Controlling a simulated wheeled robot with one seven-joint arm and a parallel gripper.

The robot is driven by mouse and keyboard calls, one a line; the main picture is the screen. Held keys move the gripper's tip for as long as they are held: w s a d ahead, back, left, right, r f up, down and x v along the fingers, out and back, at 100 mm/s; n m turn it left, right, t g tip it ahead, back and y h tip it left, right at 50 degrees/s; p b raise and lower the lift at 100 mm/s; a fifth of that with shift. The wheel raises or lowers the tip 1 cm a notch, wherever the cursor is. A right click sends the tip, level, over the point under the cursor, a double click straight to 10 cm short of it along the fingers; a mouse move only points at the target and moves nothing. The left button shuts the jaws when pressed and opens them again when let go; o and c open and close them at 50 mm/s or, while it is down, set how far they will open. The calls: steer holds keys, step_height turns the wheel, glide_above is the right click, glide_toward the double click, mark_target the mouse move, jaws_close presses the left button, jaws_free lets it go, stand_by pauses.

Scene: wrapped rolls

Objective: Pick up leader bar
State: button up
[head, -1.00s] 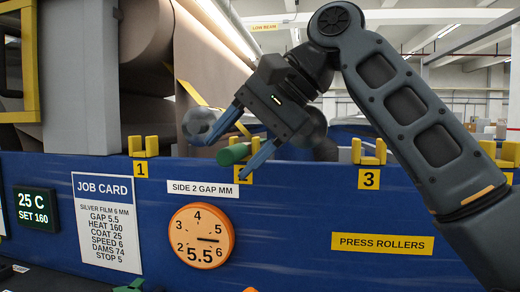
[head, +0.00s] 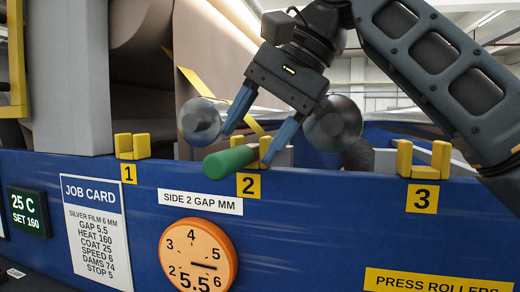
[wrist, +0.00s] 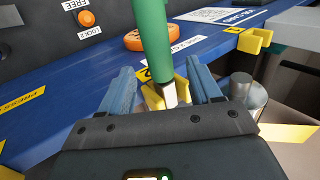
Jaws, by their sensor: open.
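The leader bar appears to be the bar with a green grip (head: 228,162), lying at the yellow holder marked 2 (head: 265,148) on top of the blue wall. In the wrist view the green grip (wrist: 152,40) runs between my fingers, and a short pale metal end sits at the yellow holder (wrist: 180,90). My gripper (head: 246,148) is open above the holder, its two blue fingers pointing down to the left, one on either side of the bar. I cannot tell whether either finger touches it.
Yellow holders marked 1 (head: 132,146) and 3 (head: 424,158) stand empty on the blue wall (head: 330,215). Metal rollers (head: 203,122) show beside my fingers. An orange dial (head: 198,256) and job card (head: 95,225) are on the wall's front.

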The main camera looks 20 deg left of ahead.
steer(key=shift+x, duration=1.2)
steer(key=shift+s, duration=0.1)
steer(key=shift+c, duration=0.4)
jaws_close()
